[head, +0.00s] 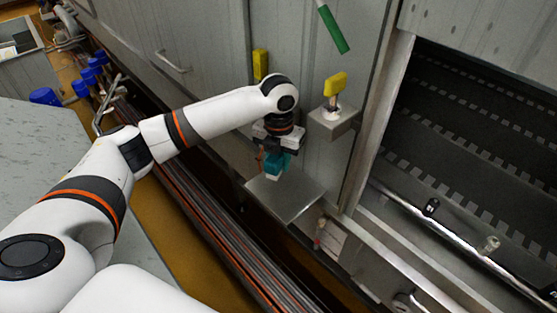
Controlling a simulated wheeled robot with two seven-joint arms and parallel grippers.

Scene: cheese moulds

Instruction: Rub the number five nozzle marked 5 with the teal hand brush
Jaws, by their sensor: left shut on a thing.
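My left gripper (279,148) is shut on the teal hand brush (276,162) and points down with it. The brush's pale underside is just above or touching a small metal shelf (296,201); I cannot tell which. A black nozzle-like piece (432,207) and a paler one (490,243) sit along the metal rail at the right, apart from the brush. I cannot read a number 5 on either. My right gripper is not in view.
A smaller bracket (334,122) holds a yellow-topped item (335,84). Another yellow item (260,64) is on the grey wall behind my arm. A green handle (332,30) hangs above. Dark racks (470,130) fill the right, and blue-capped valves (88,76) stand at the left.

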